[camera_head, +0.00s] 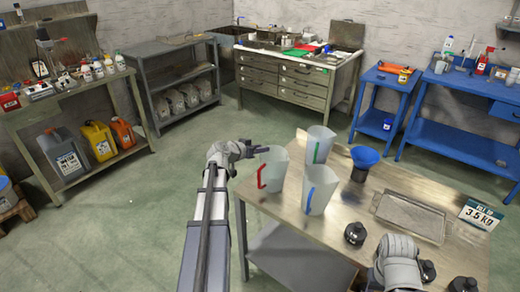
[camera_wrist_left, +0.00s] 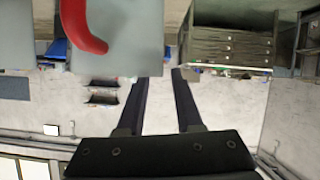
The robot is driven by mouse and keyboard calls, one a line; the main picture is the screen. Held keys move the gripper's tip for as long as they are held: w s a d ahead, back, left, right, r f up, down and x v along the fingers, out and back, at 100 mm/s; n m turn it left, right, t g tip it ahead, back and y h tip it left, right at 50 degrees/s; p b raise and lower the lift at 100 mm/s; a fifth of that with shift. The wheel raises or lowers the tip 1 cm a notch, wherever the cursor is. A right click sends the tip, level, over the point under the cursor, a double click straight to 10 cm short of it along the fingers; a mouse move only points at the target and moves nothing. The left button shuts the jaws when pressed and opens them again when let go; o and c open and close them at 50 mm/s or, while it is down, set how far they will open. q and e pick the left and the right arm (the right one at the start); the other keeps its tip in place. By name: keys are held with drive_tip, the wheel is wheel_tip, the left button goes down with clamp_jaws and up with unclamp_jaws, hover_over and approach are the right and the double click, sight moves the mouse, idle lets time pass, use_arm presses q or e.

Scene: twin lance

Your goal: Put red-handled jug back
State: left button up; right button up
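The red-handled jug (camera_head: 273,163) is a pale translucent jug standing at the left end of the near table (camera_head: 382,178). Its red handle is on its left side. In the left wrist view the jug (camera_wrist_left: 124,35) fills the top left, with its red handle (camera_wrist_left: 85,35) at the picture's top edge. My left gripper (camera_head: 257,149) is at the jug's rim, on its far left side. In the left wrist view its two fingers (camera_wrist_left: 162,75) are apart, the left tip near the jug's edge; contact cannot be told. My right arm shows at the lower right, its fingers not visible.
A green-striped jug (camera_head: 319,143) and a blue-handled jug (camera_head: 318,193) stand close to the red-handled one. A blue funnel (camera_head: 364,157), a metal tray (camera_head: 410,215), a 3.5 kg sign (camera_head: 480,213) and black round objects (camera_head: 355,233) are to the right. Open floor lies left.

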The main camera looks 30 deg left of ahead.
use_arm(q)
drive_tip(key=shift+r, duration=0.1)
drive_tip(key=p+v, duration=0.5)
drive_tip(key=v, duration=0.7)
